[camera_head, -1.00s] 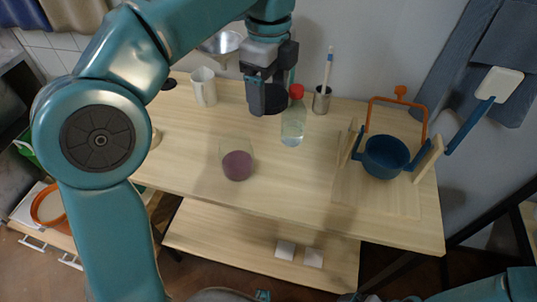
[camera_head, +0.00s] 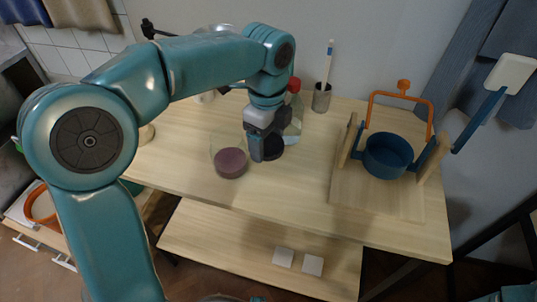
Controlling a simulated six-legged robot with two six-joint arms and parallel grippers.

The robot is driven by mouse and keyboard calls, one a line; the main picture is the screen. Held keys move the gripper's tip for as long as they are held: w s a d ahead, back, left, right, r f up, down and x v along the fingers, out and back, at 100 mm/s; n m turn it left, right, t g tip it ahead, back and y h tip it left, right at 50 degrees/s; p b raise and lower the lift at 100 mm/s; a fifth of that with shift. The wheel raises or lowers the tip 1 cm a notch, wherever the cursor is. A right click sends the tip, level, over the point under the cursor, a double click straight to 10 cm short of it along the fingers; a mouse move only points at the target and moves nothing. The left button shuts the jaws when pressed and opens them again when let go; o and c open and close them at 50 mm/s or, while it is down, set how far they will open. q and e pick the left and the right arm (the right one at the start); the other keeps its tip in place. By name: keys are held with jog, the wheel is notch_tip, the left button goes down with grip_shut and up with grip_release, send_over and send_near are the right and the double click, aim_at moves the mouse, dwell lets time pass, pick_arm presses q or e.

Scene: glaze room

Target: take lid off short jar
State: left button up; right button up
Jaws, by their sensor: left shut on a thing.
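The short jar (camera_head: 231,163) is clear glass with mauve contents and stands upright on the table, left of centre. No lid shows on its top. My left gripper (camera_head: 266,152) is just right of the jar, pointing down and shut on a dark round lid (camera_head: 275,148). The gripper partly hides the lid. I cannot tell whether the lid touches the table. My right gripper is out of view.
A clear bottle with a red cap (camera_head: 294,85) stands right behind my left gripper, partly hidden. A metal cup (camera_head: 321,98) holds a brush at the back. A blue pot (camera_head: 387,156) sits in a wooden stand on the right. The front table strip (camera_head: 285,195) is clear.

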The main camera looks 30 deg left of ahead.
aim_at(268, 153)
pick_arm(q)
jog(key=shift+w+f+b, duration=0.15)
jog(key=shift+f+b, duration=0.25)
jog(key=shift+f, duration=1.9)
jog(key=shift+f, duration=0.1)
jog(key=o, duration=0.9)
notch_tip(268, 153, up, 11)
jog(key=p, duration=0.2)
jog(key=shift+p, duration=0.3)
jog(key=shift+r, duration=0.65)
